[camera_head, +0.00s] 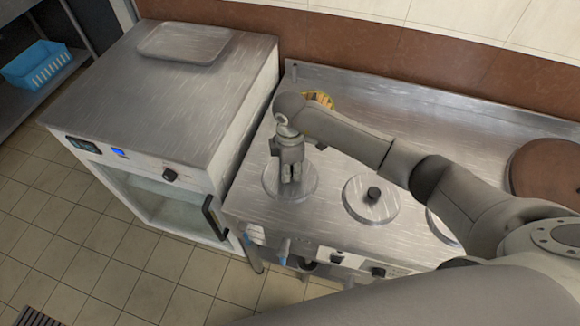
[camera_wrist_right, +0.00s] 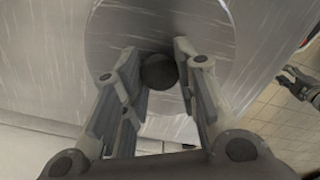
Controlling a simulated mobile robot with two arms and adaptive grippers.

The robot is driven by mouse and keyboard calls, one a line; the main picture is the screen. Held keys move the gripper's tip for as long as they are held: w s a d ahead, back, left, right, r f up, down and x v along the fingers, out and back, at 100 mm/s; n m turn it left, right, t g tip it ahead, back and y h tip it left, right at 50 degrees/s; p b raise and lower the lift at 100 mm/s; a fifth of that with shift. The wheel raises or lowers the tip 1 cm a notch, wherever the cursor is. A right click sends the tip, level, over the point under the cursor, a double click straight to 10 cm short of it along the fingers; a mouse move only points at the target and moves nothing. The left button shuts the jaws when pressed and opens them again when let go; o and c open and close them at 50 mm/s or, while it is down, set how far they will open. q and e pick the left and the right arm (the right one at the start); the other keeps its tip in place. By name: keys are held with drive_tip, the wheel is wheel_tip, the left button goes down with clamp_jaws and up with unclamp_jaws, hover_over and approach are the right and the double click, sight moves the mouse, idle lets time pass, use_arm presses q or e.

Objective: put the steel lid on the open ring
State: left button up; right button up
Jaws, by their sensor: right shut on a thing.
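My right gripper (camera_head: 291,179) points down over a round steel lid (camera_head: 308,183) at the left end of the steel counter. In the right wrist view, the gripper's fingers (camera_wrist_right: 155,48) stand on both sides of the lid's dark round knob (camera_wrist_right: 159,73) and are shut on it. The lid's disc (camera_wrist_right: 115,30) looks roughly level. I cannot tell whether it rests on the counter or hangs just above it. No uncovered ring shows; anything beneath the lid is hidden. My left gripper (camera_wrist_right: 298,84) shows small at the right edge of the wrist view, fingers apart.
Another steel lid with a dark knob (camera_head: 371,198) sits to the right on the counter (camera_head: 410,115). A further round plate (camera_head: 441,229) is partly behind my arm. A steel cabinet (camera_head: 180,95) with a tray (camera_head: 185,42) stands left.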

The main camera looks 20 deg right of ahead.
drive_tip(key=shift+f, duration=0.1)
drive_tip(key=o, duration=0.8)
wheel_tip(320, 180, up, 11)
drive_tip(key=p, duration=0.9)
drive_tip(key=shift+s, duration=0.1)
